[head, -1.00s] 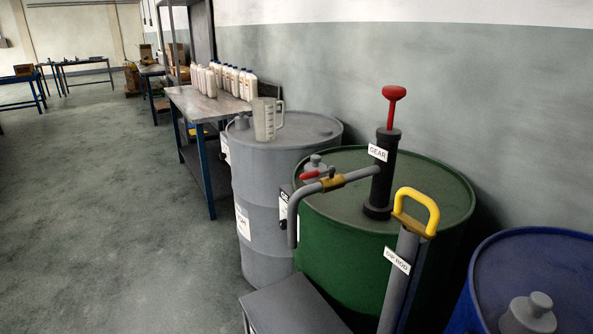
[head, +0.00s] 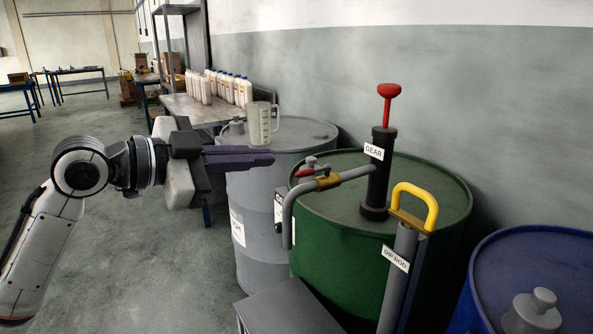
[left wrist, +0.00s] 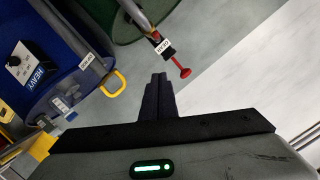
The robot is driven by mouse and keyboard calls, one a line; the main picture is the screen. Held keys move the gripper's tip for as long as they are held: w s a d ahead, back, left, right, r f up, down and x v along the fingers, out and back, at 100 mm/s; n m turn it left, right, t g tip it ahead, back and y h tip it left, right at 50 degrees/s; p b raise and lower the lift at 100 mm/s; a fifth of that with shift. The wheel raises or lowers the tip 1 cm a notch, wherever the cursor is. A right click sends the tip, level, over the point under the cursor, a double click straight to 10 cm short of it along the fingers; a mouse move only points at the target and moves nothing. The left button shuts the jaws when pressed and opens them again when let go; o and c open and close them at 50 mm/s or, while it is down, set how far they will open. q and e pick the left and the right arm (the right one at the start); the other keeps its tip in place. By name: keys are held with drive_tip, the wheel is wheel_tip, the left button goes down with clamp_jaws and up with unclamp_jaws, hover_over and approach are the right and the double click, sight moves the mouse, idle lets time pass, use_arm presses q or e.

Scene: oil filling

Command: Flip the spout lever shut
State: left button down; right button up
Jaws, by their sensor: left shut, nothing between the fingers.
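The spout lever (head: 305,172) is a small red handle on the grey spout pipe (head: 291,207), beside a brass-coloured valve fitting. The pipe comes from the black pump (head: 378,172) labelled GEAR, with a red T-handle (head: 388,91), on the green drum (head: 440,196). My left gripper (head: 272,158) is shut and empty, to the left of the lever and apart from it, in front of the grey drum. In the left wrist view the shut fingers (left wrist: 159,82) point toward the pump's red handle (left wrist: 182,72). My right gripper is not in view.
A clear jug (head: 262,124) stands on the grey drum (head: 305,132), close behind my left gripper. A yellow-handled dip rod (head: 415,205) stands in front of the green drum. A blue drum (head: 540,255) is at right. White bottles (head: 222,86) stand on a bench.

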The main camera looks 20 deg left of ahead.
sight(312, 171)
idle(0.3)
use_arm(q)
drive_tip(key=w+d+f+p, duration=0.1)
drive_tip(key=w+d+f, duration=0.2)
drive_tip(key=w, duration=0.6)
wheel_tip(312, 171, down, 2)
drive_tip(key=shift+w+d+f, duration=0.2)
drive_tip(key=shift+w+d, duration=0.1)
drive_tip(key=shift+w, duration=0.05)
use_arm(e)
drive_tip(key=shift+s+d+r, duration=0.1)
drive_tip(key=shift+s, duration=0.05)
use_arm(q)
drive_tip(key=shift+w, duration=0.1)
drive_tip(key=shift+a+m+h+b, duration=0.15)
drive_tip(key=shift+m+h+b, duration=0.15)
drive_tip(key=shift+w+a+g, duration=0.1)
drive_tip(key=shift+g, duration=0.2)
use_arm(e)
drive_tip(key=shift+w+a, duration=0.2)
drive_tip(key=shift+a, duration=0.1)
